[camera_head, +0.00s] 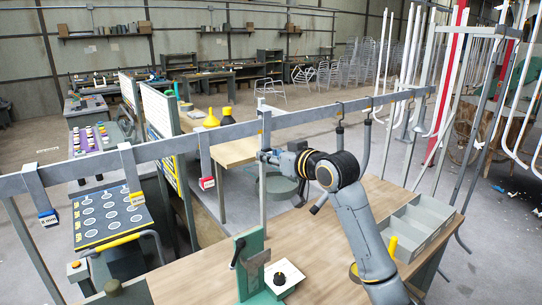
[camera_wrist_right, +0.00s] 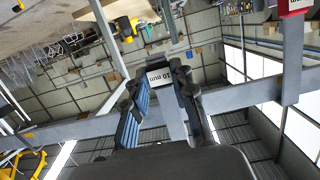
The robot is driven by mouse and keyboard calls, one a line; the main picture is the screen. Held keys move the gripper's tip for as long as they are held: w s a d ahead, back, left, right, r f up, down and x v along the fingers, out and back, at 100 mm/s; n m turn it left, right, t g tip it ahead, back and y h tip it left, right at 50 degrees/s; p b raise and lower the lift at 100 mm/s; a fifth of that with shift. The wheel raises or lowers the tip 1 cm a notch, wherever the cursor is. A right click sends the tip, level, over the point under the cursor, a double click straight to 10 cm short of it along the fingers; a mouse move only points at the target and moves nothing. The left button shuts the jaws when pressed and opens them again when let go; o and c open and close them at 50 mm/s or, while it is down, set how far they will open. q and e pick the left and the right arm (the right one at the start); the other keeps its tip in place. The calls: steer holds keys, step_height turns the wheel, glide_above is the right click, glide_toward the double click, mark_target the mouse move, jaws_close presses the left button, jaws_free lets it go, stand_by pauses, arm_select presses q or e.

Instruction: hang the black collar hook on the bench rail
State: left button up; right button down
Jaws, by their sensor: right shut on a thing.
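The long grey bench rail (camera_head: 230,131) crosses the head view from left to right. My right gripper (camera_head: 264,156) is just below the rail, near its middle. In the right wrist view, my right gripper (camera_wrist_right: 160,100) is shut on a flat grey hook (camera_wrist_right: 172,112) with a "10 mm" label (camera_wrist_right: 160,76). The hook's strip crosses the rail (camera_wrist_right: 235,94) in that view; I cannot tell whether it rests on it. The fingers hide the collar. A blue-tagged hook (camera_head: 34,190) and a red-tagged hook (camera_head: 205,160) hang from the rail. My left gripper is out of view.
The wooden bench (camera_head: 320,245) carries a green fixture (camera_head: 250,262), a black knob on a white card (camera_head: 281,279) and a grey tray (camera_head: 425,222). A post stands beside my gripper under the rail. White tubes (camera_head: 460,85) hang at the right.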

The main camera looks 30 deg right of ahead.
steer(key=shift+w+r, duration=0.1)
steer(key=shift+w, duration=0.1)
steer(key=shift+w+p, duration=0.4)
steer(key=shift+w, duration=0.1)
steer(key=shift+f+b, duration=0.7)
steer(key=shift+f, duration=0.6)
steer(key=c, duration=1)
jaws_free()
steer(key=p+v, duration=0.1)
steer(key=v, duration=0.7)
steer(key=shift+r, duration=0.1)
